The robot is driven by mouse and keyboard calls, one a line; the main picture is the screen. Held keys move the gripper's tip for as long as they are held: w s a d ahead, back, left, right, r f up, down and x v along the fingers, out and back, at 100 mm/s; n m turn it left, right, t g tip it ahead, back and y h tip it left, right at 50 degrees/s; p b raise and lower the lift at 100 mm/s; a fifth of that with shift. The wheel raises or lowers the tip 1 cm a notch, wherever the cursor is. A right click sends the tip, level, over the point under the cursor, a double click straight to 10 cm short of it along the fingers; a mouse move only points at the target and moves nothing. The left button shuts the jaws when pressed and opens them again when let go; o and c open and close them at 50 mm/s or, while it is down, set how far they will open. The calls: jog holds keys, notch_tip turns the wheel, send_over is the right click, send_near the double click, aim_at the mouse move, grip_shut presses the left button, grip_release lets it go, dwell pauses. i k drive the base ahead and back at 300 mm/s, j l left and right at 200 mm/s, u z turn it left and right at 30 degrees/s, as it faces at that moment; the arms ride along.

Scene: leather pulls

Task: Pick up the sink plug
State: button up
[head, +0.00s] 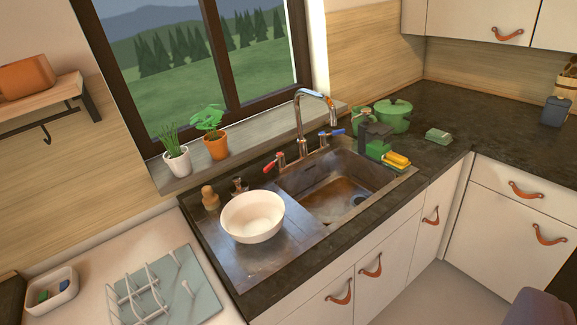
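A small dark, metallic object (238,187) stands at the back of the steel drainboard, behind the white bowl. It may be the sink plug, but it is too small to be sure. My gripper does not show in the head view.
A white bowl (252,216) stands on the drainboard, with a tan wooden object (210,198) beside it. A tall faucet (300,115) rises behind the basin. A green pot (394,117) and yellow sponge (397,159) are to the right. The right counter is mostly clear.

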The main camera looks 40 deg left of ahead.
aim_at(238, 186)
jog(key=i+z, duration=0.15)
jog(key=i, duration=0.9)
jog(key=i+u, duration=0.25)
jog(key=u, duration=0.15)
jog(key=i+u, duration=0.6)
jog(key=u, duration=0.15)
jog(key=i+u, duration=0.5)
jog(key=k+l, duration=0.05)
jog(key=k, duration=0.05)
